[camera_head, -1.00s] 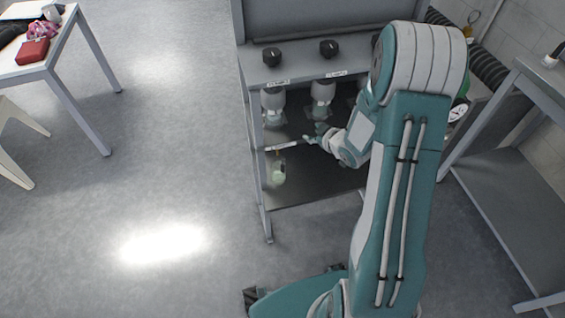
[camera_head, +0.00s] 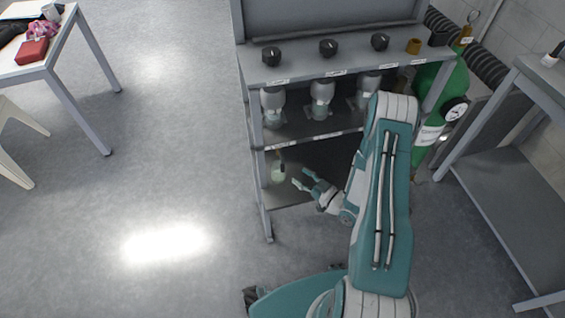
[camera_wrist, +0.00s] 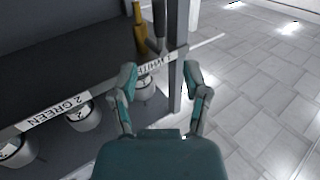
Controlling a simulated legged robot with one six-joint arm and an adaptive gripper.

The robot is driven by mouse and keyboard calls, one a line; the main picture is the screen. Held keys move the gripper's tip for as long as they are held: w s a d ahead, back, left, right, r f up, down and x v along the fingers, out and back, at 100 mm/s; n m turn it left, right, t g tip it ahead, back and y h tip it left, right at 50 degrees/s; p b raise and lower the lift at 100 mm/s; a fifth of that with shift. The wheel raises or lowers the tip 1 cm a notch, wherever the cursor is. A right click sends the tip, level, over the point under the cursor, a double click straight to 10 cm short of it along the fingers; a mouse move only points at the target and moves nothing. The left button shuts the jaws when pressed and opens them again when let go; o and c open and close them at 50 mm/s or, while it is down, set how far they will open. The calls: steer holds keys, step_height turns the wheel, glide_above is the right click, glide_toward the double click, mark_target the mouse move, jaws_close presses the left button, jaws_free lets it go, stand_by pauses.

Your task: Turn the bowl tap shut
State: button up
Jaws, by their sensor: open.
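A shelf unit holds several glass vessels; one pale vessel (camera_head: 278,174) hangs low at its left front. Above it is a small dark handle (camera_head: 281,155), which may be the bowl tap; it is too small to tell its setting. In the wrist view a brass fitting (camera_wrist: 141,32) and a dark handle (camera_wrist: 158,28) stand at the shelf edge, above a pale round vessel (camera_wrist: 146,87). My gripper (camera_head: 301,178) is open and empty, just right of the hanging vessel and apart from it. Its two fingers (camera_wrist: 160,72) spread either side of that vessel in the wrist view.
Three black knobs, one of them at the left (camera_head: 271,56), sit on the unit's top ledge. A green gas cylinder (camera_head: 437,105) stands at the right. A left leg (camera_head: 257,165) of the unit is close by. The floor (camera_head: 150,180) to the left is clear.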

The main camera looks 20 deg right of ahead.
mark_target(282, 163)
steer(key=x, duration=0.8)
steer(key=shift+w+a, duration=0.2)
jaws_close()
